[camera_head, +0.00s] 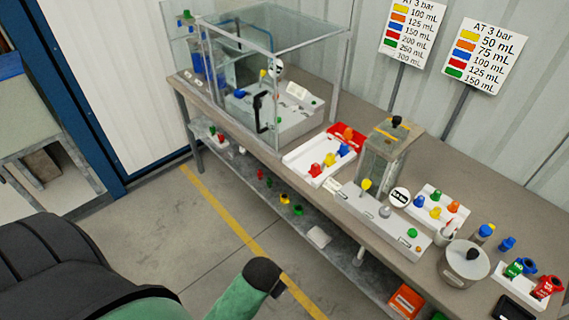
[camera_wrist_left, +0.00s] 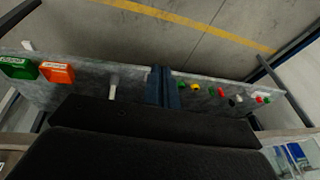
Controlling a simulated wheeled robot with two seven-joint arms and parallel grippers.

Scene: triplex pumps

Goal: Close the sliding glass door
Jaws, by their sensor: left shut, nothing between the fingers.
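The glass enclosure (camera_head: 280,35) stands on the far left part of the workbench, with clear panes and a pale metal frame. A black vertical handle (camera_head: 259,112) is on its front side. A glass panel (camera_head: 182,45) reaches past the enclosure's left end; how far the sliding door stands open I cannot tell clearly. My left gripper (camera_wrist_left: 163,86) shows in the left wrist view with its dark fingers together and empty, over the lower shelf. In the head view, my green left forearm (camera_head: 240,290) is at the bottom, well apart from the handle. My right gripper is out of view.
The workbench (camera_head: 333,130) also carries a white tray (camera_head: 305,162), a second glass unit (camera_head: 383,155) and a round pot (camera_head: 464,264). The lower shelf (camera_wrist_left: 215,100) holds green (camera_wrist_left: 18,68) and orange (camera_wrist_left: 57,72) boxes and small coloured parts. The floor (camera_head: 190,245) in front is clear.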

